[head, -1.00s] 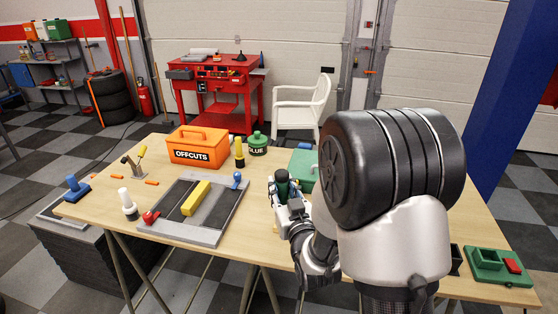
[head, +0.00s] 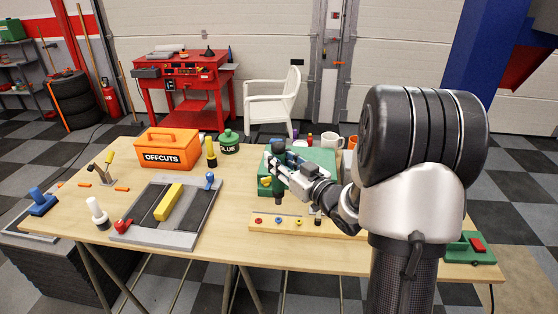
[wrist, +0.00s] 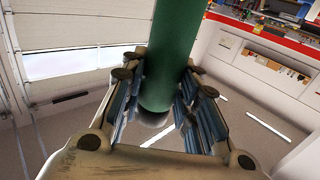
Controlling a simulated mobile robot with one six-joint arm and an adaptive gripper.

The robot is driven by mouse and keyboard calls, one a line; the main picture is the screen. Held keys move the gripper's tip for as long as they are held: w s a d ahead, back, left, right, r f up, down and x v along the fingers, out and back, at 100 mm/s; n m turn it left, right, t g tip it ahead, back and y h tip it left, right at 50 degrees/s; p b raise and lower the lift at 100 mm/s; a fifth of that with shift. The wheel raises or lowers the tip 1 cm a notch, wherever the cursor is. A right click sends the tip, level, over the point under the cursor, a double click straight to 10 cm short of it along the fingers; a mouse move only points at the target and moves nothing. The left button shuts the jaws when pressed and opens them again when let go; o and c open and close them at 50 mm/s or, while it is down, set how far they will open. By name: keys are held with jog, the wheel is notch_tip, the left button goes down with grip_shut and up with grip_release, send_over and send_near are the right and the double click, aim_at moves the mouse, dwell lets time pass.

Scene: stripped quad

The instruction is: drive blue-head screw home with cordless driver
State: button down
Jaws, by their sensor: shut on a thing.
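My gripper (head: 284,170) is at the middle right of the table, in front of a green case. It is shut on the cordless driver, whose green body (wrist: 168,55) stands between the fingers in the wrist view. In the head view the driver is partly hidden by the gripper; its dark lower end (head: 279,194) points down. The blue-head screw (head: 278,221) is in a light wooden strip (head: 345,232) below it, between a red-head screw (head: 258,220) and a yellow-head screw (head: 299,222). The driver's end looks above the blue head, apart from it.
The green case (head: 322,162) and a white mug (head: 331,142) stand behind my gripper. A grey-framed tray (head: 150,238) and an orange offcuts box (head: 167,148) are at left. A green block with a red top (head: 474,247) is at right. Bare table lies between tray and strip.

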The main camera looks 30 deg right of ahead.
aim_at(282, 186)
notch_tip(282, 186, down, 6)
jog(key=b, duration=0.6)
jog(key=shift+f, duration=0.25)
dwell(0.4)
jog(key=shift+f, duration=0.95)
dwell(1.8)
jog(key=shift+r, duration=0.15)
notch_tip(282, 186, up, 7)
jog(key=p, duration=0.4)
dwell(0.3)
dwell(0.4)
